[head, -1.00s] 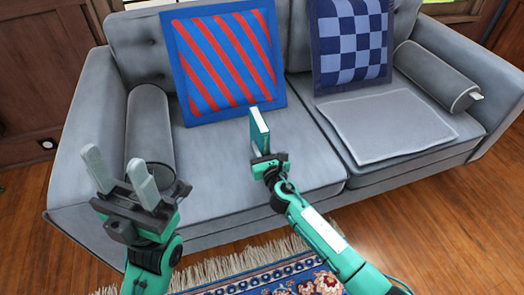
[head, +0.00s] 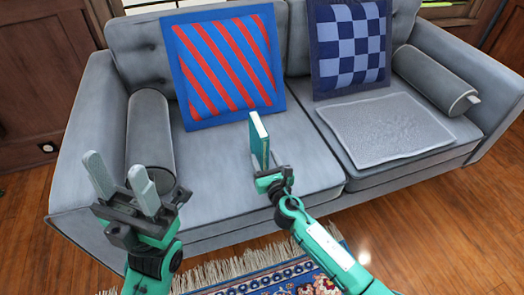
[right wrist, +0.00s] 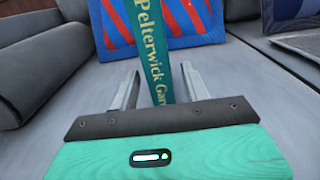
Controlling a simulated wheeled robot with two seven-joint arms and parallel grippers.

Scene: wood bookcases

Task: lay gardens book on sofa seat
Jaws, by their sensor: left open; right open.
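The gardens book (head: 261,141) is teal with pale page edges and stands upright at the grey sofa's left seat (head: 215,160). In the right wrist view its spine (right wrist: 154,45) reads "Pelterwick Gar…", with the rest cut off. My right gripper (right wrist: 160,80) is open, with one finger on each side of the book and a gap showing at both sides. In the head view the right gripper (head: 267,166) is at the book's lower end. I cannot tell whether the book's bottom rests on the cushion. My left gripper (head: 121,180) is open and empty before the sofa's left end.
A striped red and blue pillow (head: 222,65) leans on the backrest behind the book. A checked pillow (head: 350,45) and a flat grey cushion (head: 385,128) are to the right. Grey bolsters (head: 150,135) lie at both arms. The left seat around the book is clear.

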